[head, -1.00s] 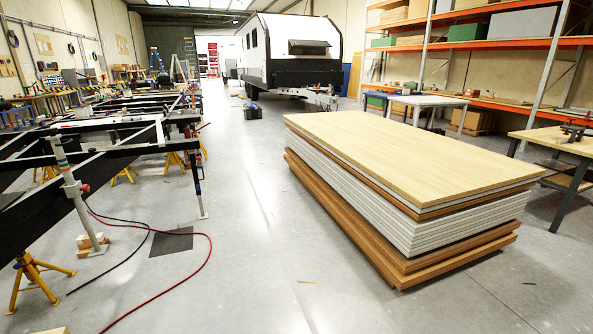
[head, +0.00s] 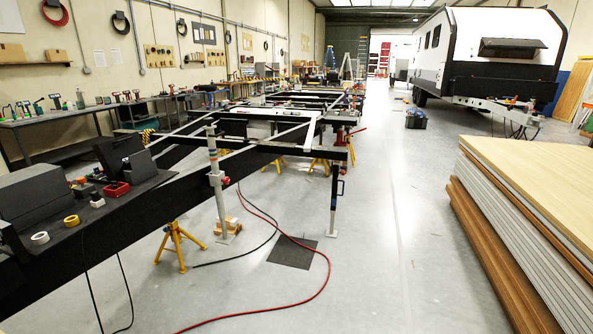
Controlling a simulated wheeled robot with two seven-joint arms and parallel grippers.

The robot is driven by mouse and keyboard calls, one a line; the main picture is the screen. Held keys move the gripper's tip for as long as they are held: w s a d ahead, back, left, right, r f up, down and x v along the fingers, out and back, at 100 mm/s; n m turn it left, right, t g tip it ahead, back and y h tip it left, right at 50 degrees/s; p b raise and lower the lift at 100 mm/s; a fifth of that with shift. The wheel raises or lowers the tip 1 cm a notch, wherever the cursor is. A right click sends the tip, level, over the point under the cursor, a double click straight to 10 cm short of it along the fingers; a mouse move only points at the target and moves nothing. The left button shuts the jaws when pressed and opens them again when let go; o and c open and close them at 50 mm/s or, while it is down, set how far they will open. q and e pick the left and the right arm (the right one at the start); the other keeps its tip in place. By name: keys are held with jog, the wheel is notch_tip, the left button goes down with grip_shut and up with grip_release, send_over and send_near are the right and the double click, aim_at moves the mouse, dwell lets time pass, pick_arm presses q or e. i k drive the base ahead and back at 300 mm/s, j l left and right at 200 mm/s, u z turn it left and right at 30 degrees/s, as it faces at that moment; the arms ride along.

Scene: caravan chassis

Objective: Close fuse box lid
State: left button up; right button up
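A black beam of the chassis (head: 110,232) crosses the left of the head view, with a dark work surface on it. Neither of my grippers is in view.
A red tray (head: 117,190), a yellow tape roll (head: 71,220) and a white roll (head: 40,238) lie near the boxes. Red and black cables trail on the floor beside a yellow stand (head: 177,246). Stacked boards (head: 530,215) stand at right.

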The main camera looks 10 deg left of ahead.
aim_at(111, 154)
jog(key=i+j+u, duration=0.1)
jog(key=i+u, duration=0.55)
jog(key=u, duration=0.2)
jog(key=i+l+u, duration=0.1)
jog(key=i+u, duration=0.35)
jog(key=i+l+u, duration=0.2)
jog(key=u, duration=0.25)
